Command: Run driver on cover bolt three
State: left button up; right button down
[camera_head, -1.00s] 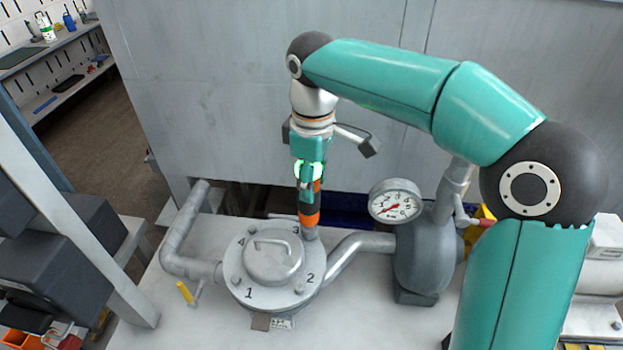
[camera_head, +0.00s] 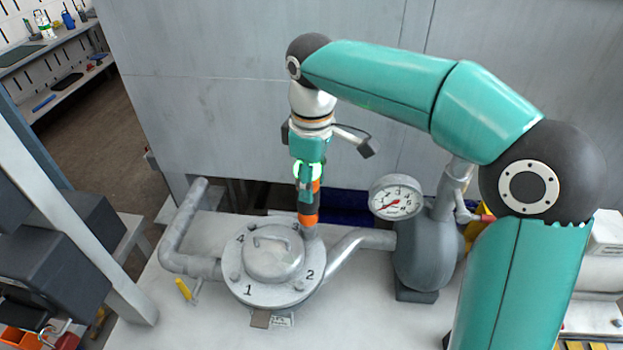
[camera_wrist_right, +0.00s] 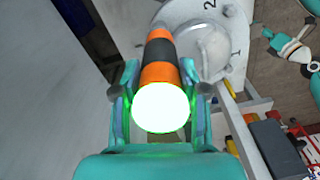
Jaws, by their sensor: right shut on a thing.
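My right gripper (camera_head: 308,173) is shut on the driver (camera_head: 309,209), an orange and black tool that points down. In the right wrist view the driver (camera_wrist_right: 160,65) sits between the two fingers (camera_wrist_right: 161,95), with a bright, green-edged glow at its near end. The round grey cover (camera_head: 272,258) carries a handle and painted numbers; 1, 2 and 4 show in the head view. Whether the tip touches the bolt cannot be seen.
A pipe (camera_head: 176,243) joins the cover's left side, and another runs right to a grey pump body (camera_head: 427,257) with a pressure gauge (camera_head: 397,197). A yellow-handled valve (camera_head: 185,290) stands at front left. A grey wall (camera_head: 220,90) rises close behind.

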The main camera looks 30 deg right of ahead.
jog(key=shift+f, duration=0.15)
jog(key=shift+s, duration=0.1)
jog(key=shift+s+f, duration=0.1)
jog(key=shift+f, duration=0.05)
dwell(0.5)
jog(key=shift+p, duration=0.3)
jog(key=shift+r, duration=0.2)
jog(key=shift+w+r+p, duration=0.2)
jog(key=shift+r+p, duration=1.4)
jog(key=shift+r, duration=0.2)
